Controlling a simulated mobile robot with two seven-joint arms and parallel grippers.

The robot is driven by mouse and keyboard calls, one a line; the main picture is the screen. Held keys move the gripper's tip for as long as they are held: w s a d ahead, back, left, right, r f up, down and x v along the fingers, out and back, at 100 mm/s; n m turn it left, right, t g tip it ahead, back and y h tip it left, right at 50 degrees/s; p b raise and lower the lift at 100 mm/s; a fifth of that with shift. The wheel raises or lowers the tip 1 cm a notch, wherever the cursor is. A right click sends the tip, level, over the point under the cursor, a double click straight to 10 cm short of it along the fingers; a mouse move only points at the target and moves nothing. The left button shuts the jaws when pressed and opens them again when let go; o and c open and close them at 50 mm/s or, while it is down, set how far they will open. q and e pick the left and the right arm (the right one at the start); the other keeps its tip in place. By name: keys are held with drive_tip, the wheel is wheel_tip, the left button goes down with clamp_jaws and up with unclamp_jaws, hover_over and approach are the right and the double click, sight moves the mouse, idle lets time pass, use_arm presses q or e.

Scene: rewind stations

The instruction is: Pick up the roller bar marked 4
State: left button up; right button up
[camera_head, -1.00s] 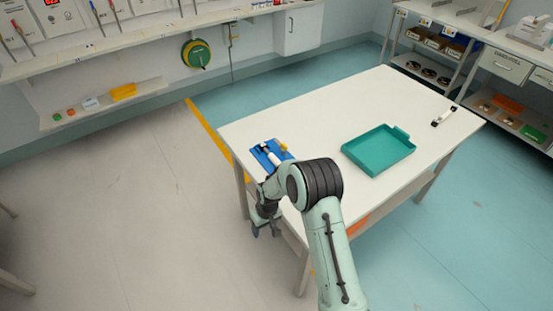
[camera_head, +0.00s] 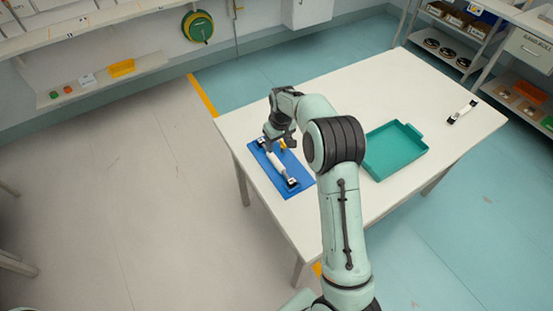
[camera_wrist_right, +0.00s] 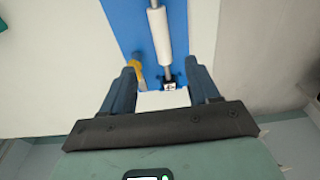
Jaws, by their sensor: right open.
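A white roller bar (camera_head: 276,164) with dark ends lies on a blue mat (camera_head: 298,189) at the table's near left part. In the right wrist view the bar (camera_wrist_right: 160,38) runs away from me, and its near end carries a small marked tag (camera_wrist_right: 170,87) that I cannot read surely. My right gripper (camera_head: 280,143) is over the mat's far end. In the wrist view its fingers (camera_wrist_right: 162,76) are open, with the bar's near end between them in the picture. A second roller bar (camera_head: 462,112) lies at the table's far right; its mark is unreadable. My left gripper is out of view.
A yellow-orange object (camera_head: 283,144) sits by the bar, close to my gripper; it also shows beside the left finger in the wrist view (camera_wrist_right: 137,70). A teal tray (camera_head: 395,152) stands mid-table on the white table (camera_head: 350,100). Shelves line the walls.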

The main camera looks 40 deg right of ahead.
sight(276, 160)
drive_tip(key=f, duration=0.7)
drive_tip(key=w+f, duration=0.1)
drive_tip(key=f, duration=0.2)
drive_tip(key=shift+w+a+f+p, duration=0.1)
drive_tip(key=shift+f+p, duration=0.25)
drive_tip(key=shift+p, duration=0.05)
drive_tip(key=shift+c, duration=0.8)
clamp_jaws()
